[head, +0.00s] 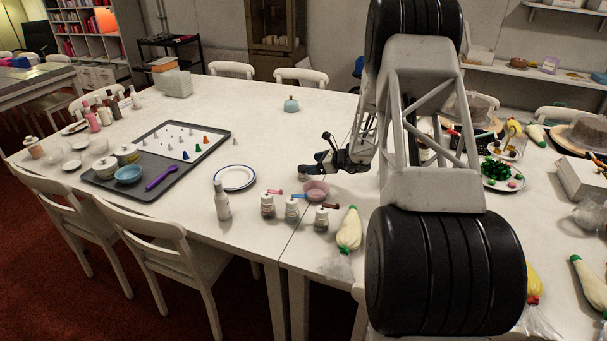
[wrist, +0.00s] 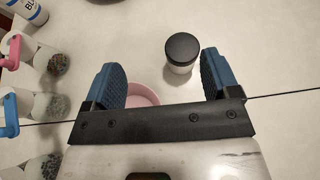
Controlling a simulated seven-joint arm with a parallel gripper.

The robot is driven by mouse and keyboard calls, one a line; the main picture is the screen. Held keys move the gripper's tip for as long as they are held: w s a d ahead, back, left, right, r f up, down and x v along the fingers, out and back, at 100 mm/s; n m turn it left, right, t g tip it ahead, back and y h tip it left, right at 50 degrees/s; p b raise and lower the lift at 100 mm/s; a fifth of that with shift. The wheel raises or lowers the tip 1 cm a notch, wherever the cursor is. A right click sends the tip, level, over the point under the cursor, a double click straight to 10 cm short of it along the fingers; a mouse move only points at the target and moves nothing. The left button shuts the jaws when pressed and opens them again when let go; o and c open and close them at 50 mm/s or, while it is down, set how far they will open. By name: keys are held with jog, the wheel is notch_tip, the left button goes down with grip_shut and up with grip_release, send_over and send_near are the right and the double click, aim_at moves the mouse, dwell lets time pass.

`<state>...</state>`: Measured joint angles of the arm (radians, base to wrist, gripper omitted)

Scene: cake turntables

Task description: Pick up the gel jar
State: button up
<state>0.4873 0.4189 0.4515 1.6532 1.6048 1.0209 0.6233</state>
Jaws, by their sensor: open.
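A small jar with a black lid and pale body, apparently the gel jar (wrist: 181,54), stands upright in the wrist view. It is nearer the right finger and around or just past the fingertips. In the head view its pale body (head: 303,174) shows at the tip of my gripper, partly hidden. My gripper (wrist: 160,70) is open and empty, above the table; it also shows in the head view (head: 318,158). I cannot tell its exact height over the jar.
Several sprinkle jars (head: 291,210) and a white bottle (head: 222,203) stand near the front edge. The table's back middle is mostly clear.

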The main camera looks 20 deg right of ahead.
aim_at(304, 173)
jog(key=d+f, duration=0.1)
jog(key=w+d+f+m, duration=0.1)
jog(key=shift+d+f+t, duration=0.3)
jog(key=shift+f+t, duration=0.1)
jog(key=shift+w, duration=0.1)
jog(key=shift+x, duration=1.2)
jog(key=shift+a, duration=0.1)
jog(key=shift+x, duration=2.6)
jog(key=shift+c, duration=0.3)
jog(key=c, duration=1)
